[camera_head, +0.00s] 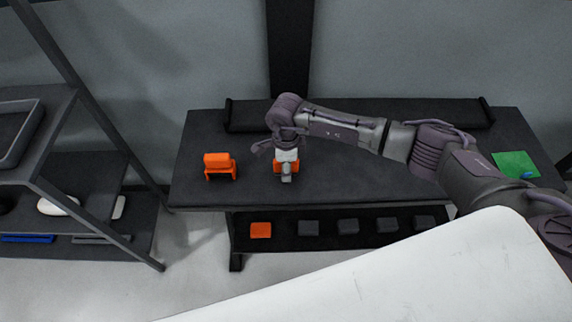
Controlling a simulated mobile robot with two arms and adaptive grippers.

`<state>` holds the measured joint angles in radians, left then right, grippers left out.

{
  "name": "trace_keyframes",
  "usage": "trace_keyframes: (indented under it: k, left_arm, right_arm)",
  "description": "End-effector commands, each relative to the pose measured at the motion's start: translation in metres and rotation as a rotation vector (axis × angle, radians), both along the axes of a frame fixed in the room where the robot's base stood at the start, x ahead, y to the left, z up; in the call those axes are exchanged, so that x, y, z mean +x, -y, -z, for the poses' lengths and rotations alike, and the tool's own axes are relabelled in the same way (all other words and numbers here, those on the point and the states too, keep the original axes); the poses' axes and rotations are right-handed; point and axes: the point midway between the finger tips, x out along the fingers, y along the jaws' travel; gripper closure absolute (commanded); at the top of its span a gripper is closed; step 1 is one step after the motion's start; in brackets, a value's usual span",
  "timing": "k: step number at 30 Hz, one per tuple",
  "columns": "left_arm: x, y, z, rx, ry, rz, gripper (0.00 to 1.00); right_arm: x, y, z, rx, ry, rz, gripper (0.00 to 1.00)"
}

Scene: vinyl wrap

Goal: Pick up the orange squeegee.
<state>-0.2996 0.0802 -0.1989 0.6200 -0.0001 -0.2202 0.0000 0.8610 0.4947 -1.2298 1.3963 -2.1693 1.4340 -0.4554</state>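Two orange things are on the dark table. One orange piece (219,167) with short legs stands at the left, with nothing touching it. Another orange piece (278,168) is to its right, mostly hidden by my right gripper (286,177). The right arm comes in from the right and its gripper points down over this piece, with orange showing on both sides. I cannot tell which of them is the squeegee, nor whether the fingers are closed on the piece. My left gripper is not in view.
A flat orange block (260,230) and several dark blocks lie on the lower shelf (283,241). A green sheet (515,164) with a blue item (528,175) is at the table's right. A dark rack (80,170) stands at the left. A long dark roll (245,115) lies along the back.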

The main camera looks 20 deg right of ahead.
Motion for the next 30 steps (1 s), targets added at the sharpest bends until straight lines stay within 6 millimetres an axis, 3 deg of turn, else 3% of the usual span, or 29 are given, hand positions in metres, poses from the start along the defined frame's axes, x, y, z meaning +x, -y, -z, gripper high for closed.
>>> trace_keyframes:
  k: [1, 6, 8, 20, 28, 30]
  left_arm:
    - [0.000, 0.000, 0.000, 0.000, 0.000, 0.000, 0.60]
    - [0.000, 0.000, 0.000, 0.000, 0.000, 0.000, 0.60]
    - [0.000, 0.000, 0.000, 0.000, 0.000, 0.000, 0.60]
    - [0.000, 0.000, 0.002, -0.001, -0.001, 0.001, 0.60]
    - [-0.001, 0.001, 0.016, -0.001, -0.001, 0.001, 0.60]
    - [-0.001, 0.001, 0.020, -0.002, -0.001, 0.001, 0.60]
  right_arm:
    - [0.000, 0.000, 0.000, 0.000, 0.000, 0.000, 0.65]
    - [0.000, 0.000, 0.000, 0.000, 0.000, 0.000, 0.93]
    - [0.000, 0.000, 0.000, 0.000, 0.000, 0.000, 1.00]
    - [0.001, 0.000, -0.004, 0.001, 0.001, 0.000, 1.00]
    - [0.002, 0.000, -0.040, 0.000, 0.006, -0.002, 1.00]
    - [-0.006, 0.016, -0.048, -0.003, 0.003, 0.003, 1.00]
